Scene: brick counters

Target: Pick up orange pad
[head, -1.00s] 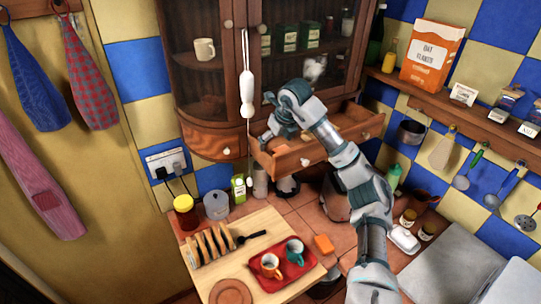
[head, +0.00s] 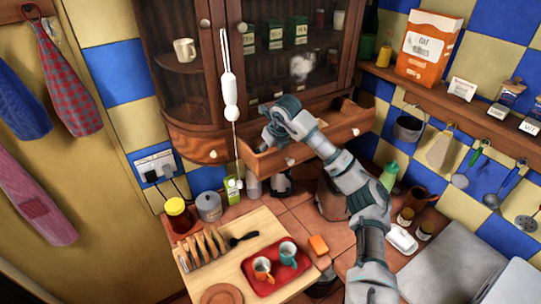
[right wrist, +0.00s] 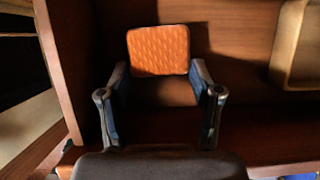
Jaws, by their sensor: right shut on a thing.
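The orange pad (right wrist: 158,50) is square with a quilted surface and shows in the right wrist view, inside the wooden drawer. My right gripper (right wrist: 159,78) is shut on it, with one finger at each side edge. In the head view my right gripper (head: 272,138) reaches down into the left part of the open drawer (head: 310,148), and the arm hides the pad there. My left gripper is out of view.
A small orange block (head: 318,245) lies on the tiled counter. A white pull cord (head: 230,95) hangs just left of the drawer. A red tray (head: 275,270) with two mugs sits on a wooden board. A light wooden box edge (right wrist: 295,50) is right of the pad.

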